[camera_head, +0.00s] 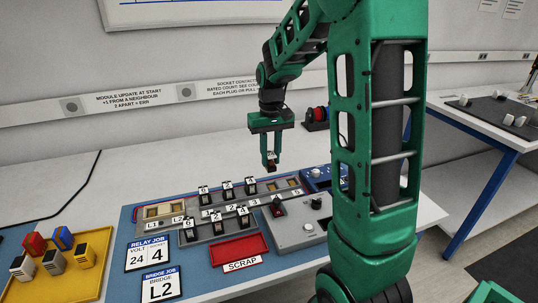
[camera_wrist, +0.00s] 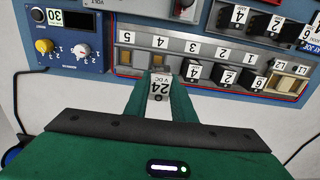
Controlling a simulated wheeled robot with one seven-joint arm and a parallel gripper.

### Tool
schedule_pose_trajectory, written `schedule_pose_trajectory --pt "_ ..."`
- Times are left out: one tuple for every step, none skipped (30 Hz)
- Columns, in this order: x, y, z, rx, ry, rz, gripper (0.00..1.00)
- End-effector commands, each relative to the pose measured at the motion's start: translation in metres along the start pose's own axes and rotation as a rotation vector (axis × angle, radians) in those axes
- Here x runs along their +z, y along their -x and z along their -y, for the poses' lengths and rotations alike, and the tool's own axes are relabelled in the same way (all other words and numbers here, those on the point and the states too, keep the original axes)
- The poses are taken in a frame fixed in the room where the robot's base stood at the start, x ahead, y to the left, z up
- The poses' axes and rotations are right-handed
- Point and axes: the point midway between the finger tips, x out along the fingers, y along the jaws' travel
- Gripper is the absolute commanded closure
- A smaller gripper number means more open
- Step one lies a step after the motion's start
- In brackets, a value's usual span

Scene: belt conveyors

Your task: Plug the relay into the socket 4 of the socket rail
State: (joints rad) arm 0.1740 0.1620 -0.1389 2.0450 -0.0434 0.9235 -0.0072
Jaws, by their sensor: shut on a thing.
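My gripper (camera_head: 271,157) is shut on a small dark relay (camera_head: 271,166) and holds it above the back socket rail (camera_head: 165,226). That view shows the rail upside down, with sockets numbered 1 to 5. Sockets 1, 2 and 3 hold dark labelled modules. Socket 4 (camera_wrist: 157,57) and socket 5 (camera_wrist: 125,56) look empty. The relay appears just short of socket 4 in the wrist view, with its lower end hidden. In the head view it is apart from the rail.
A front row of dark modules (camera_head: 217,226) stands close by. A red scrap tray (camera_head: 238,264), a grey control box (camera_head: 298,226) and a blue box (camera_head: 318,180) are near. A yellow tray (camera_head: 92,287) with several blocks is at left. Job cards (camera_head: 148,256) lie in front.

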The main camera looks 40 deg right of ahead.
Motion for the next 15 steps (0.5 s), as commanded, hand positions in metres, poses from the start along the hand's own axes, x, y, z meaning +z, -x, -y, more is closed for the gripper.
schedule_pose_trajectory --pt "-0.0001 0.0000 -0.0026 0.000 -0.004 0.000 0.97" --pt "-0.0001 0.0000 -0.0038 0.000 -0.006 0.000 0.97" --pt "-0.0001 0.0000 -0.0051 0.000 -0.008 0.000 0.97" --pt "-0.0001 0.0000 -0.0059 0.000 -0.009 0.000 0.97" --pt "-0.0001 0.0000 -0.0066 0.000 -0.010 0.000 0.97" --pt "-0.0001 0.0000 -0.0073 0.000 -0.011 0.000 0.97" --pt "-0.0001 0.0000 -0.0078 0.000 -0.011 0.000 0.97" --pt "-0.0001 -0.0001 -0.0082 0.000 -0.012 0.000 0.97" --pt "0.0000 -0.0006 -0.0085 0.000 -0.013 0.000 0.97" --pt "0.0000 -0.0011 -0.0088 0.000 -0.013 0.000 0.97" --pt "0.0000 -0.0019 -0.0090 0.000 -0.013 0.000 0.97" --pt "0.0000 -0.0032 -0.0091 0.000 -0.013 0.000 0.97" --pt "0.0000 -0.0046 -0.0092 0.000 -0.013 0.000 0.97" --pt "0.0000 -0.0062 -0.0093 0.000 -0.014 0.000 0.97" --pt "0.0001 -0.0088 -0.0094 0.000 -0.014 0.000 0.97"
